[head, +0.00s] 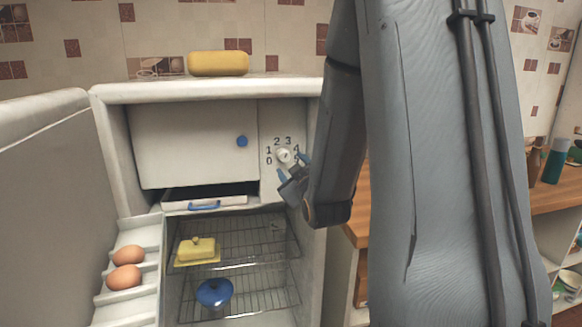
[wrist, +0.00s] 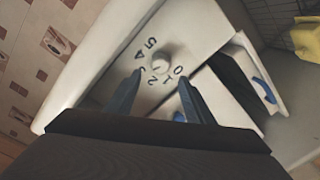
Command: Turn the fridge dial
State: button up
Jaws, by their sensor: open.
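The fridge dial (head: 284,155) is a small round white knob on a pale panel inside the open fridge, ringed by dark numbers from 0 upward. It also shows in the wrist view (wrist: 161,62), just beyond my fingertips. My gripper (head: 292,171) is just below and right of the dial in the head view. In the wrist view my gripper (wrist: 157,85) is open, with the two fingers apart and the dial ahead between their tips. The fingers do not appear to touch the dial. The dial's pointer is too small to read surely.
Left of the dial is a white compartment door (head: 190,145) with a blue knob (head: 242,141). Below are a drawer with a blue handle (head: 204,206), a yellow butter dish (head: 197,250) and a blue pot (head: 214,292). Eggs (head: 126,266) sit in the open door. A yellow container (head: 218,63) stands on top.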

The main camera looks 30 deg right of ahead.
dwell(0.3)
jog(key=s+a+f+m+g+y, duration=0.1)
jog(key=s+a+f+g+y, duration=0.1)
jog(key=s+a+f+g, duration=0.4)
jog(key=s+a+f+m+g+y, duration=0.1)
jog(key=s+a+f+g, duration=0.1)
jog(key=a+f, duration=0.45)
jog(key=s+a+f+g, duration=0.1)
jog(key=s+a+g, duration=0.1)
jog(key=s, duration=0.3)
jog(key=s+a+f+m+g, duration=0.1)
jog(key=s+a+f+g, duration=0.1)
jog(key=s, duration=0.4)
jog(key=s+a+f+m+g+y, duration=0.1)
jog(key=s+f+g, duration=0.1)
jog(key=s+g, duration=0.2)
jog(key=shift+s+a+f, duration=0.2)
jog(key=shift+s+a, duration=0.2)
jog(key=shift+s, duration=0.75)
